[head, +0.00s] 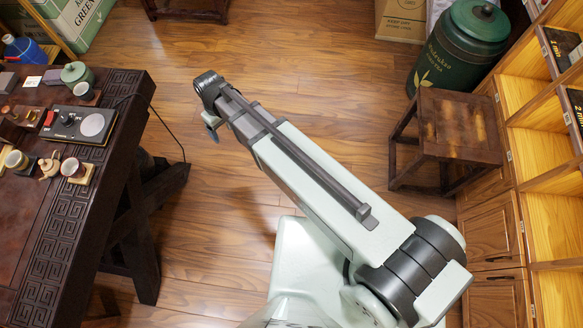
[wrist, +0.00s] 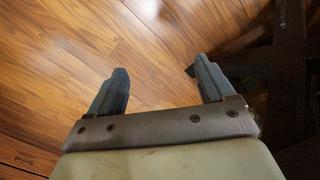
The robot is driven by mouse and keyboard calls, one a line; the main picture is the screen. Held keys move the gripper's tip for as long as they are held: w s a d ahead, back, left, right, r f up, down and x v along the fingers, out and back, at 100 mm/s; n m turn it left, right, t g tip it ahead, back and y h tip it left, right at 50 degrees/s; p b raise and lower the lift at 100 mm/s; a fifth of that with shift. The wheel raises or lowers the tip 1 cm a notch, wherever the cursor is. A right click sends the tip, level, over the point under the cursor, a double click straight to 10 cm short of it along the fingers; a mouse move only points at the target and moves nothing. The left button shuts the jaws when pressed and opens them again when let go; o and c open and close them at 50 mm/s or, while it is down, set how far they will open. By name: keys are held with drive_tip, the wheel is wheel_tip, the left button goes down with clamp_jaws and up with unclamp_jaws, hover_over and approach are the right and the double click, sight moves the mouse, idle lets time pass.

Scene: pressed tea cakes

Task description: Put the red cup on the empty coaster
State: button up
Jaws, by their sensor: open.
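My gripper (wrist: 160,70) is open and empty in the wrist view, with bare floor between its fingers. In the head view my gripper (head: 211,122) is over the floor to the right of the table, apart from everything on it. A small cup with a reddish inside (head: 73,167) stands on a light wooden coaster (head: 88,174) near the table's right edge. Another cup with a reddish inside (head: 84,91) stands farther back. A pale cup (head: 15,160) is at the left. I cannot tell which is the red cup, or make out an empty coaster.
The dark carved table (head: 55,225) fills the left side. A hot plate (head: 75,124), a small teapot (head: 50,166) and a green lidded pot (head: 76,73) stand on it. A wooden stool (head: 455,125), a green canister (head: 462,50) and shelves are at the right. The floor between is clear.

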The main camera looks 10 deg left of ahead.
drive_tip(key=s+d+f+m+g, duration=0.1)
drive_tip(key=d+f+m, duration=0.1)
drive_tip(key=d+f, duration=0.5)
drive_tip(key=s+d+f+m+g+h, duration=0.1)
drive_tip(key=d+f+m, duration=0.15)
drive_tip(key=d, duration=0.85)
drive_tip(key=d+f+m+g, duration=0.1)
drive_tip(key=d+f, duration=0.4)
drive_tip(key=d, duration=0.5)
drive_tip(key=s+d+f+m+g, duration=0.1)
drive_tip(key=s+d+f+m, duration=0.1)
drive_tip(key=s+d, duration=0.6)
drive_tip(key=s+d+f+m+g+y, duration=0.1)
drive_tip(key=s+d+f+m+g, duration=0.1)
drive_tip(key=s+d, duration=0.7)
wheel_tip(320, 180, down, 3)
drive_tip(key=shift+s+d+r+m, duration=0.15)
drive_tip(key=shift+s+m, duration=0.6)
drive_tip(key=shift+s, duration=0.05)
